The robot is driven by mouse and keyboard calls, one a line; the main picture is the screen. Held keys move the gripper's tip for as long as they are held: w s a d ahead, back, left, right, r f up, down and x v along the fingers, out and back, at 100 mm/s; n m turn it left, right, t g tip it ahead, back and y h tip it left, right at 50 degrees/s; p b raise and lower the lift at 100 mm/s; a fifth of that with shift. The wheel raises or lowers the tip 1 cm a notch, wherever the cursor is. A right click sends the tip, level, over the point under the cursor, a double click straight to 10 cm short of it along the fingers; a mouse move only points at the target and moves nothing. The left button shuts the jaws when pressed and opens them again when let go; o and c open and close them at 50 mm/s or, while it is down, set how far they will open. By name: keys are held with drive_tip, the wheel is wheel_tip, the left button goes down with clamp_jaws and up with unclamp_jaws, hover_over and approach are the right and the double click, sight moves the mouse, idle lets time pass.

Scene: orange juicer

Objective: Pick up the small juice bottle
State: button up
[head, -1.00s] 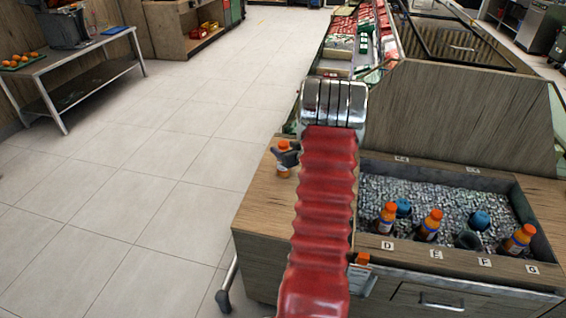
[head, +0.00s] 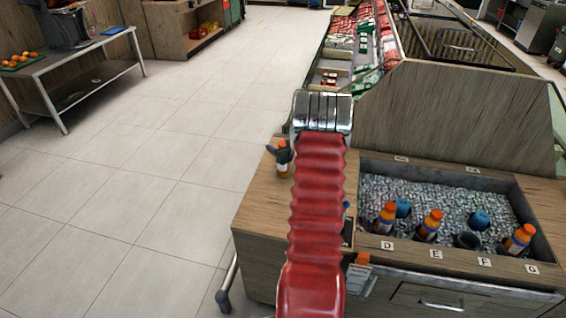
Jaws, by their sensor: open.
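My dark gripper (head: 279,152) is at the bottle's upper part, just below the cap. One dark finger sticks out to the left of the bottle. The rest of the gripper is partly hidden by the bottle and my arm, so I cannot tell whether it touches the bottle. The jaws are open.
An ice bin (head: 450,194) at right holds several orange-capped bottles (head: 428,227) beside slots marked D to G. A wooden panel (head: 455,125) rises behind it. An orange and white item (head: 361,271) is at the counter's front. The floor at left is clear.

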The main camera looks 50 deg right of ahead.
drive_tip(key=shift+c, duration=0.5)
drive_tip(key=shift+f, duration=0.15)
clamp_jaws()
idle(0.4)
